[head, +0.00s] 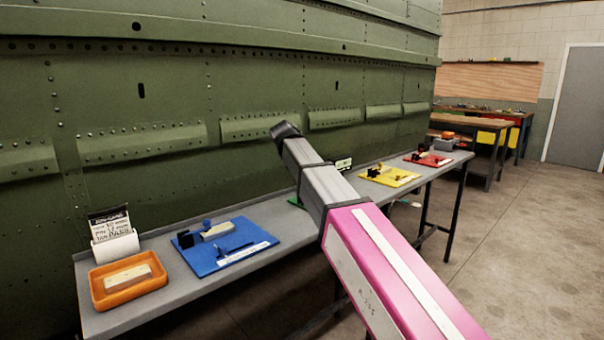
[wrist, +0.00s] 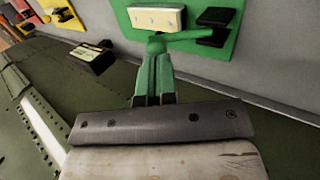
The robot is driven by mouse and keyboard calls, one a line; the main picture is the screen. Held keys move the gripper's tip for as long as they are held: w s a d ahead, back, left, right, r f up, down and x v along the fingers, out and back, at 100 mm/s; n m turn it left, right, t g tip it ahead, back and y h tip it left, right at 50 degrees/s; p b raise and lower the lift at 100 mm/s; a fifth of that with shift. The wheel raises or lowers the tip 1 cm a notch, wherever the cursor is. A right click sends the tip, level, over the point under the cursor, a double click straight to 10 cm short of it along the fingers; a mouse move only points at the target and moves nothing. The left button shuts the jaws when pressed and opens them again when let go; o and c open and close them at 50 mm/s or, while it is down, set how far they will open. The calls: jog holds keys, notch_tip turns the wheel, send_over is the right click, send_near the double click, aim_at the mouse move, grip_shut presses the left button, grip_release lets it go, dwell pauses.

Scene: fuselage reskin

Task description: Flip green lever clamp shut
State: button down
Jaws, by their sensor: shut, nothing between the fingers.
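The green board (wrist: 128,15) is at the top of the wrist view, with a cream block (wrist: 157,18) and black clamp parts (wrist: 214,18) on it. The green lever (wrist: 195,36) reaches left from the black parts, below the block in the picture. My gripper (wrist: 155,57) is shut and empty, its fingertips at the left end of the lever. I cannot tell whether they touch it, as the greens overlap. In the head view my arm hides most of the green board (head: 294,201) and the clamp; my fingers are out of sight there.
A long grey bench (head: 150,300) runs along the green riveted fuselage (head: 240,90). It bears a blue board (head: 208,264), a yellow board (head: 390,177), a red board (head: 428,159) and an orange tray (head: 110,304). A small dark labelled box (wrist: 90,60) is near the green board. Floor at right is clear.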

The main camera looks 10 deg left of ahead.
jog(key=shift+w+d, duration=0.25)
jog(key=shift+r, duration=0.8)
jog(key=shift+w+r, duration=0.15)
jog(key=shift+r, duration=0.15)
jog(key=w+d+r, duration=0.2)
jog(key=w+r, duration=0.1)
jog(key=r, duration=0.9)
jog(key=shift+r, duration=0.4)
